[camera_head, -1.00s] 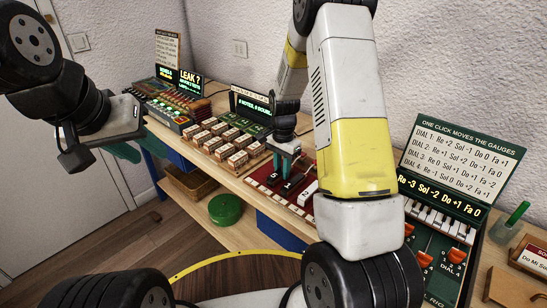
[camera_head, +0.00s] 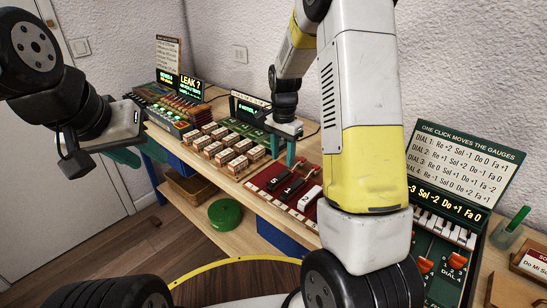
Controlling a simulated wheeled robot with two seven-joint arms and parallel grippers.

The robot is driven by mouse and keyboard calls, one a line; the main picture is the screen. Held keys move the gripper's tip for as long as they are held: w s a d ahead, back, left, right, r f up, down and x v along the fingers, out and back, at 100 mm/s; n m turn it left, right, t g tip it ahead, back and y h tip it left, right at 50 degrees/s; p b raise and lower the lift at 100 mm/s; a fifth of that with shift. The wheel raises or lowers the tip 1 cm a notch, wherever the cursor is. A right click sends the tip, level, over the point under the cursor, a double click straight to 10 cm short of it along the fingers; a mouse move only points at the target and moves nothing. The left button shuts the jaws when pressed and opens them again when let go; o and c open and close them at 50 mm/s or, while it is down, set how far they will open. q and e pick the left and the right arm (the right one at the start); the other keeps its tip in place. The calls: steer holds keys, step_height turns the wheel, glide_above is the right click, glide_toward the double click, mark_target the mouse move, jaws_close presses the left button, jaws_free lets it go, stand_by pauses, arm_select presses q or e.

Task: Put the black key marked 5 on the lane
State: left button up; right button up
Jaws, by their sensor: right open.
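The black key marked 5 (camera_head: 277,177) lies on the red board (camera_head: 257,180), at the left of a row of keys, with a key marked 1 (camera_head: 288,188) beside it. A key marked 2 (camera_head: 303,198) is further right. My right gripper (camera_head: 282,151) is open and empty, its teal fingers apart behind and above the black keys, clear of the key marked 5. My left gripper (camera_head: 123,156) hangs at the left, away from the board; its jaw gap is not clear. I cannot tell which part of the red board is the lane.
Several wooden blocks (camera_head: 222,148) stand in rows left of the red board. A dial panel (camera_head: 440,240) with a sign stands at the right, partly behind my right arm.

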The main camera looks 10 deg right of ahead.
steer(key=s+r+n+t+y, duration=0.1)
steer(key=s+r+n+t, duration=0.15)
steer(key=s+r, duration=0.45)
steer(key=s+r+n+t+y, duration=0.1)
steer(key=s+r+n, duration=0.25)
steer(key=r, duration=0.65)
steer(key=s+a+r+n+t, duration=0.1)
steer(key=s+n, duration=0.1)
steer(key=s, duration=0.5)
steer(key=s+a+r+n+t, duration=0.1)
steer(key=s+r+n, duration=0.1)
steer(key=s, duration=0.4)
steer(key=shift+s+r+n+t, duration=0.25)
steer(key=shift+s+n+t, duration=0.15)
steer(key=shift+n, duration=0.1)
